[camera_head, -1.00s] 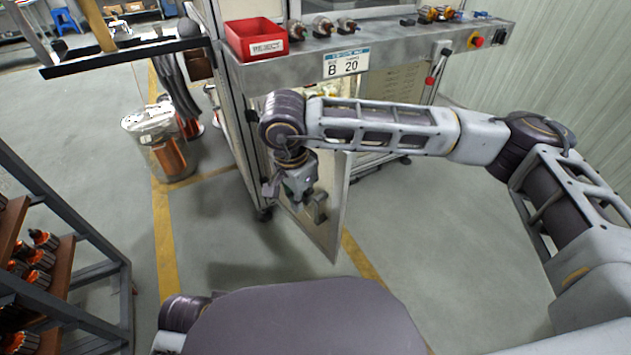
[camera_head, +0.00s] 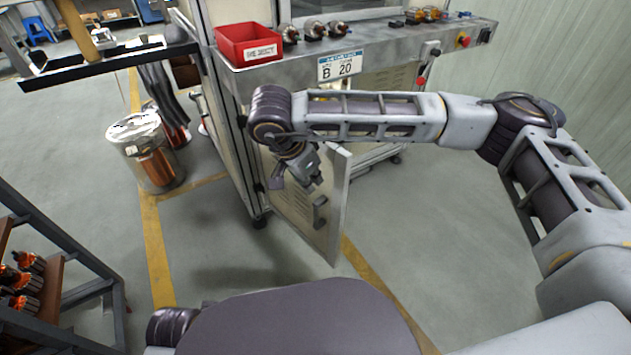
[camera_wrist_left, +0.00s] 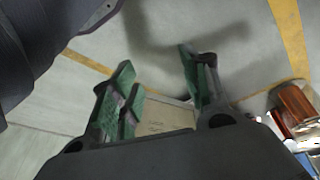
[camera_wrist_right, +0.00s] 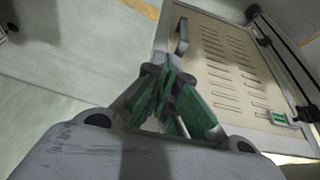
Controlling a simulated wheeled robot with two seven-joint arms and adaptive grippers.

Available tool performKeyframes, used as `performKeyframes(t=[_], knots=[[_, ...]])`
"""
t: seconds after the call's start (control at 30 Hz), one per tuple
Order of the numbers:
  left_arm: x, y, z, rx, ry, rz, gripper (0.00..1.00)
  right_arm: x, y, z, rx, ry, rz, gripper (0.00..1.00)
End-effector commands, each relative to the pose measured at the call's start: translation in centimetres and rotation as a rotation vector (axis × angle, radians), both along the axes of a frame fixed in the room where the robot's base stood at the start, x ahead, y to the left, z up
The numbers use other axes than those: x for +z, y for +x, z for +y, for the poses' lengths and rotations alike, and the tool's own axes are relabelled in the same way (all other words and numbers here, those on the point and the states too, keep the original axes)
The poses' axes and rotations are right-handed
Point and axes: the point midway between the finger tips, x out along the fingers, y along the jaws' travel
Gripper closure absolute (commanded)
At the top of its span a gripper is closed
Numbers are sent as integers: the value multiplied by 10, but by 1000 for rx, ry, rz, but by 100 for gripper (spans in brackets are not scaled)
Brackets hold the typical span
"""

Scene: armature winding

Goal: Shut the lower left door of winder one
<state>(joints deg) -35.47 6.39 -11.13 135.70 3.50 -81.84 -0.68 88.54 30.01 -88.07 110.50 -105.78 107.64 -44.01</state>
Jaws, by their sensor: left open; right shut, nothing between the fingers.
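The lower left door (camera_head: 327,222) of the winder (camera_head: 290,65) stands open, swung out from the cabinet under the ledge. Its dark handle (camera_head: 320,212) is on the face toward the left. My right gripper (camera_head: 299,184) is shut and empty in front of the door's upper part. In the right wrist view the vented door panel (camera_wrist_right: 222,75) and its handle (camera_wrist_right: 182,38) lie beyond the closed fingers (camera_wrist_right: 168,92). I cannot tell whether the fingers touch the door. My left gripper (camera_wrist_left: 158,85) is open and empty over the floor; the head view does not show it.
A red bin (camera_head: 248,45) and several armatures sit on the winder's ledge. A metal drum with copper (camera_head: 147,150) stands at left. A rack (camera_head: 60,270) with armatures is at lower left. Floor around the door is clear.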

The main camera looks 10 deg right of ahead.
Motion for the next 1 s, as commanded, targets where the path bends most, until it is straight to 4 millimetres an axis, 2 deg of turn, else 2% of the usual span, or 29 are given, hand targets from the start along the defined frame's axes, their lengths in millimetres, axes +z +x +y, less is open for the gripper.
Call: performKeyframes(t=[0.43, 0.7, 1.0], knots=[[10, 3, -4, -1, -26, -41, 54, -52, 10, -18, -2, 0, 3, 100], [-19, 2, -11, -1, -54, -54, 54, -85, 17, -29, -1, -1, 2, 100], [-33, 7, -16, 0, -78, -79, 54, -85, 34, -55, -2, 0, 0, 100]])
